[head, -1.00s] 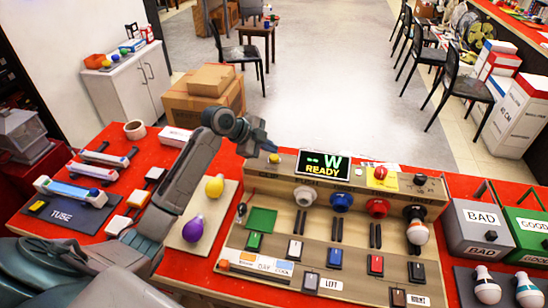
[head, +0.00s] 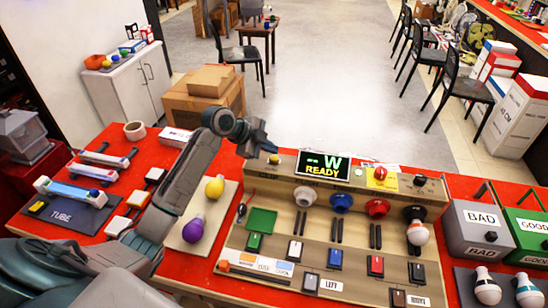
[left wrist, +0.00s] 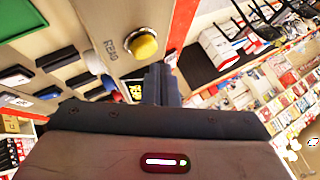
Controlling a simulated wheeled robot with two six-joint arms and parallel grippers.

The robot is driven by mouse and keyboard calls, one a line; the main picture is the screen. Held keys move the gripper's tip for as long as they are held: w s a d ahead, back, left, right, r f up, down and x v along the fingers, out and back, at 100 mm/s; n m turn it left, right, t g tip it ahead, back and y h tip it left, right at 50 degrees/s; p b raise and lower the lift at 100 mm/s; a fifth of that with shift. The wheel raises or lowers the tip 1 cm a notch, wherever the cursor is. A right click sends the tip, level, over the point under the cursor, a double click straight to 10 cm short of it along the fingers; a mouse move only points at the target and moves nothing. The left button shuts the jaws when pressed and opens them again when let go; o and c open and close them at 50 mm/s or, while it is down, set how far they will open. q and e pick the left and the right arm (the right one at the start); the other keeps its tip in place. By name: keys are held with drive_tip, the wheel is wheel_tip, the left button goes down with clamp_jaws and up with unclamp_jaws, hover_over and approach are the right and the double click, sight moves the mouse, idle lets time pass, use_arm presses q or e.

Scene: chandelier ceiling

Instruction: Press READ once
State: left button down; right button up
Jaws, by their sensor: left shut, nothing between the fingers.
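The yellow READ button (head: 274,159) sits at the back left of the beige test panel (head: 262,184). In the left wrist view the round yellow button (left wrist: 143,44) stands beside the printed label READ. My left gripper (head: 266,144) is shut and empty, just above and behind the button in the head view. In the left wrist view its dark fingers (left wrist: 160,84) show just below and right of the button; I cannot tell whether they touch it. The display (head: 323,166) shows "-- W" and "READY" in green. My right gripper is not in view.
A red knob (head: 380,172) on a yellow plate is right of the display. Several sockets line the panel, one with a bulb (head: 417,233). A yellow bulb (head: 214,187) and a purple bulb (head: 193,230) lie left. BAD (head: 480,228) and GOOD (head: 527,232) bins stand right.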

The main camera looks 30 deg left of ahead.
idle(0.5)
use_arm(q)
drive_tip(key=shift+f, duration=0.1)
drive_tip(key=shift+f, duration=0.3)
drive_tip(key=shift+f+b, duration=0.45)
idle(0.7)
drive_tip(key=shift+r+p, duration=0.7)
drive_tip(key=shift+r, duration=0.2)
